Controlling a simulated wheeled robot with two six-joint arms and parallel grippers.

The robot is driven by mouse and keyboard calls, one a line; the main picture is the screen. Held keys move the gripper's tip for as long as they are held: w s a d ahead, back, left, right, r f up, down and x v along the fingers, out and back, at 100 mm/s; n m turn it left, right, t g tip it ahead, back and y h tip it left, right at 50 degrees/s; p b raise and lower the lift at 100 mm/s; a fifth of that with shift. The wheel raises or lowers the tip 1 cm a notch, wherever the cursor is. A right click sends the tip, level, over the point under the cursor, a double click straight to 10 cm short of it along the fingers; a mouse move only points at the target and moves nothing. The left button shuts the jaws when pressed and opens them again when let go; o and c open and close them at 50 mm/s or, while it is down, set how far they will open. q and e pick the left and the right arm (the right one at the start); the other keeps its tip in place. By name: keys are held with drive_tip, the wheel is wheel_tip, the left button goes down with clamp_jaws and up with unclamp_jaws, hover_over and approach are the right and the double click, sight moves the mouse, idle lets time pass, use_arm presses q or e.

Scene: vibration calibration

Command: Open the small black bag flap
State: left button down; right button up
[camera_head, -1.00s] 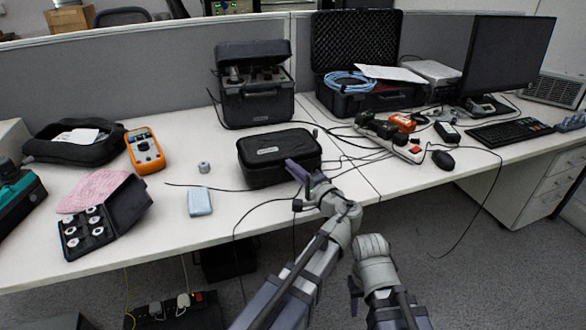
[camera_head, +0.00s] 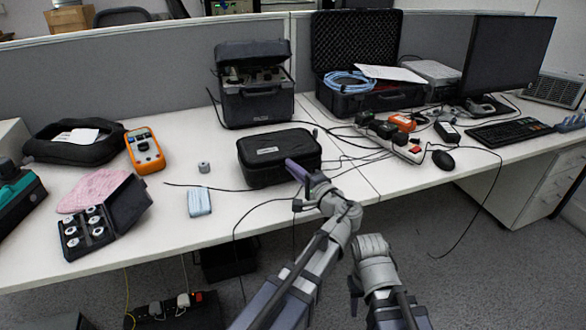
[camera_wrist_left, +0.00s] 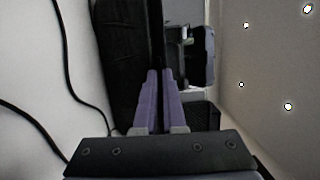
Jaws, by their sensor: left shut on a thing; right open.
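The small black bag (camera_head: 268,170) sits near the middle of the desk with its lid flap (camera_head: 280,146) down. A pale label shows on it. My left gripper (camera_head: 294,168) is at its right front corner, with the purple fingers pointing up and left. In the left wrist view the two fingers (camera_wrist_left: 160,74) are nearly together, shut on a thin dark edge of the bag (camera_wrist_left: 122,60); which part is pinched is hard to tell. My right arm is bent low at the front, away from the bag, and I cannot make out its fingers.
A larger black case (camera_head: 258,105) stands behind the bag, and an open foam-lined case (camera_head: 355,50) is at the back. Cables and a power strip (camera_head: 395,143) lie to the right. A light blue pack (camera_head: 199,202) and small metal cylinder (camera_head: 204,167) lie left.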

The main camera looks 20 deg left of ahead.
use_arm(q)
drive_tip(key=r+g+h+p, duration=0.1)
drive_tip(key=r+p, duration=0.2)
drive_tip(key=p, duration=0.2)
drive_tip(key=w+r+g+h+p, duration=0.1)
drive_tip(key=r+p, duration=0.1)
drive_tip(key=p, duration=0.3)
drive_tip(key=a+r+g+h+p, duration=0.1)
drive_tip(key=r+p, duration=0.2)
drive_tip(key=p, duration=0.3)
drive_tip(key=shift+w+r+m, duration=0.2)
drive_tip(key=shift+r+m, duration=0.1)
drive_tip(key=shift+m, duration=0.1)
drive_tip(key=w+a+r+m+g+h+p, duration=0.1)
drive_tip(key=w+a+r+g+h+p, duration=0.3)
drive_tip(key=p, duration=0.7)
drive_tip(key=w+a+r+m+g+h+p, duration=0.1)
drive_tip(key=w+a+r+g+h+p, duration=0.15)
drive_tip(key=w+r+p, duration=0.65)
drive_tip(key=w+a+f+g+p, duration=0.2)
drive_tip(key=w+a+f+p, duration=0.1)
drive_tip(key=w+a, duration=0.3)
drive_tip(key=shift+w+a+g+h, duration=0.2)
drive_tip(key=shift+a+g+h, duration=0.15)
